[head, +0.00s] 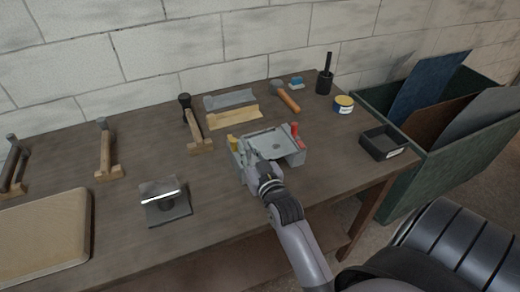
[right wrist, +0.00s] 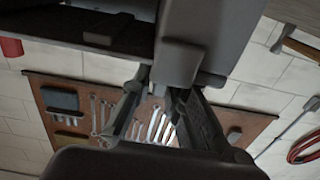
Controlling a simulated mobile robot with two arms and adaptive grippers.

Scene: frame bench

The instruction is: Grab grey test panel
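A grey flat panel (head: 488,114) leans in the green crate at the right, beside a brown and a blue panel. A grey fixture (head: 291,157) with red and yellow handles stands near the bench's front edge, its top a flat grey plate. My right gripper (head: 252,160) is at the fixture's front left side. In the right wrist view, its fingers (right wrist: 168,92) reach up to a grey block (right wrist: 180,62). A gap shows between the fingers, but whether they grip the block is unclear. My left gripper is out of view.
The green crate (head: 385,101) stands right of the bench. A metal stand (head: 167,208) and a tan board (head: 45,237) are at the left. Bare bench surrounds the fixture's front.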

